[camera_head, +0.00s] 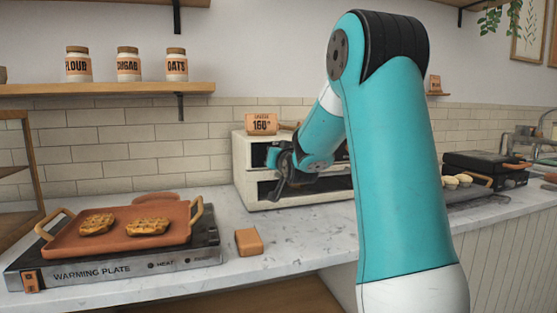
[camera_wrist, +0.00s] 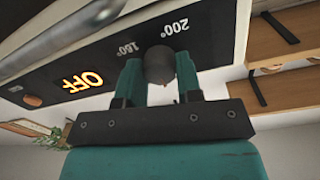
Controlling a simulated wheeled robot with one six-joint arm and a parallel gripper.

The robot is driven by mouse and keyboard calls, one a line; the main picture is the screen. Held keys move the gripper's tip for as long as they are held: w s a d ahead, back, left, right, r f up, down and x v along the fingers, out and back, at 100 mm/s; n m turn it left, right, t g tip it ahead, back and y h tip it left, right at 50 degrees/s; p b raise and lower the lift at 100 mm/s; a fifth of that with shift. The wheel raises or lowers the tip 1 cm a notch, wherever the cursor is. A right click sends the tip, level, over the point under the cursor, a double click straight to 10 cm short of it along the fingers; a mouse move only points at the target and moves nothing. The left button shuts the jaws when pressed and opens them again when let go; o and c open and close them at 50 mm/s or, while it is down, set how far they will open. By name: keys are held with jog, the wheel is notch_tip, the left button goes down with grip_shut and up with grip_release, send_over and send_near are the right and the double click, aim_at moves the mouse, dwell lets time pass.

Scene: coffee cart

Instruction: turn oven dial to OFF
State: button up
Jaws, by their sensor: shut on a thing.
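The white oven (camera_head: 243,170) stands on the counter against the tiled wall, with a dark front partly hidden by my arm. In the wrist view its dark panel (camera_wrist: 110,58) carries a glowing orange OFF, a dimmer mark in the 160–180° range and a 200° mark. The dark round oven dial (camera_wrist: 158,62) sits between my two teal fingers, one on each side. My gripper (camera_wrist: 158,80) is shut on it; in the head view my gripper (camera_head: 283,172) is at the oven front. I cannot tell where the dial's pointer is.
A sign reading 160° (camera_head: 262,124) sits on the oven. A warming plate (camera_head: 120,270) with a tray (camera_head: 75,240) of two waffle-like pieces is at left. A small orange block (camera_head: 249,242) lies between. A dark press (camera_head: 485,168) stands at right. The front middle counter is clear.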

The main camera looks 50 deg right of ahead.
jog(key=shift+f, duration=0.15)
jog(key=o, duration=0.9)
jog(key=shift+o, duration=0.2)
jog(key=shift+s+a, duration=0.1)
jog(key=b+v, duration=0.3)
jog(key=v, duration=1.4)
jog(key=shift+a, duration=0.1)
